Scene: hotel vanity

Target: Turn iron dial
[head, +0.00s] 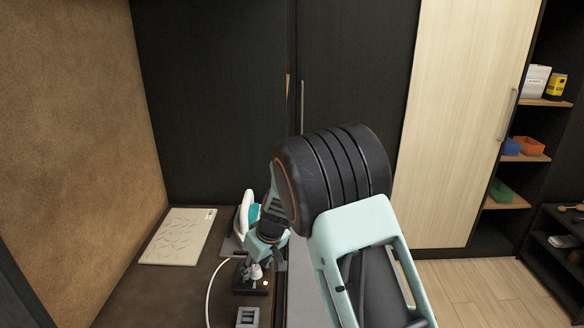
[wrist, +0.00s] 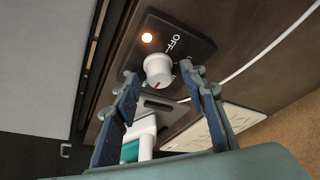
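The iron dial (wrist: 158,69) is a white round knob with a small red mark, on a black control panel (wrist: 190,48) with the printed word OFF. A small lamp (wrist: 147,37) glows beside the knob. In the wrist view my gripper (wrist: 161,78) is open, with its two fingers spread on either side of the knob; whether they touch it cannot be told. The head view shows my gripper (head: 254,267) pointing down over the panel (head: 243,289), partly hiding the knob. The white and teal iron (head: 245,215) stands just behind my gripper; it also shows in the wrist view (wrist: 139,143).
A pale board with a leaf pattern (head: 178,236) lies on the dark counter (head: 150,290) at the left. A white cord (head: 209,288) runs left of the panel. A small grey item (head: 248,317) sits at the front. Dark cabinet doors (head: 210,100) stand behind.

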